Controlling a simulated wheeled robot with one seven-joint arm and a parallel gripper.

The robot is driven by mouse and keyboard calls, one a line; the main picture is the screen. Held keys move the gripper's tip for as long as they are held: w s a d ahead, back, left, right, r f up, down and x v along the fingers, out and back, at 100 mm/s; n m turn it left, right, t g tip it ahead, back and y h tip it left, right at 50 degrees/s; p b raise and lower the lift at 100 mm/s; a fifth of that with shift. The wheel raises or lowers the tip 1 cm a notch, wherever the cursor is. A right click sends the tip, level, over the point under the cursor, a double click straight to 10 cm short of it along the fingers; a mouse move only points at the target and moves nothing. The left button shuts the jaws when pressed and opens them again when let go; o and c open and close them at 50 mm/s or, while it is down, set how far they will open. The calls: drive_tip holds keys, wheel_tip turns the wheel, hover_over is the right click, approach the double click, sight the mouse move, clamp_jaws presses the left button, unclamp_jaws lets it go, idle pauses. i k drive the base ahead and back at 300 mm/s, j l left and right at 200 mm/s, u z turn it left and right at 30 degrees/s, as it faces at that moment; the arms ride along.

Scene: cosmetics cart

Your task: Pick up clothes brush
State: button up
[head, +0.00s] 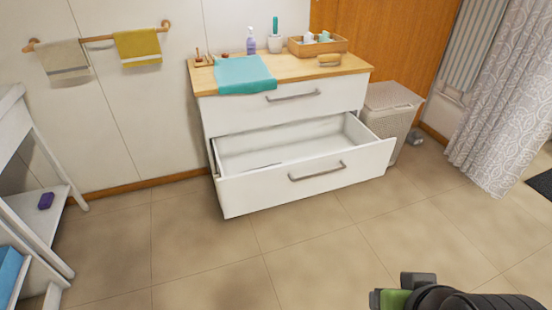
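A small tan, wood-coloured brush (329,60) lies on the dresser's wooden top, near its front right edge; it looks like the clothes brush. My gripper (400,290) is at the bottom right of the head view, far from the brush and nearer to the camera. Only dark grey parts and a green part of it show, and the frame edge cuts it off. I cannot tell whether its fingers are apart.
The white dresser's lower drawer (305,165) is pulled out. A teal towel (244,75), lotion bottle (251,41), cup (275,43) and wooden tray (298,48) are on top. A hamper (391,112) stands right, a white shelf unit (40,230) left. The tiled floor between is clear.

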sight(334, 60)
drive_tip(key=i+l+z, duration=0.35)
drive_tip(key=i, duration=0.2)
drive_tip(key=i+l+z, duration=0.1)
drive_tip(key=i+z, duration=0.2)
drive_tip(key=i, duration=0.25)
drive_tip(key=i+l+z, duration=0.25)
drive_tip(key=i+z, duration=0.2)
drive_tip(key=i, duration=0.25)
drive_tip(key=i+z, duration=0.45)
drive_tip(key=i, duration=0.25)
drive_tip(key=i+u, duration=0.45)
drive_tip(key=i+l+u, duration=0.25)
drive_tip(key=u, duration=0.15)
drive_tip(key=i+u, duration=0.15)
drive_tip(key=u, duration=0.25)
drive_tip(key=i+u, duration=0.15)
drive_tip(key=u, duration=0.3)
drive_tip(key=i+u, duration=0.15)
drive_tip(key=u, duration=0.25)
drive_tip(key=i+l+u, duration=0.1)
drive_tip(key=u, duration=0.35)
drive_tip(key=i+l+u, duration=0.1)
drive_tip(key=u, duration=0.3)
drive_tip(key=i+l+u, duration=0.1)
drive_tip(key=l+u, duration=0.2)
drive_tip(key=u, duration=0.15)
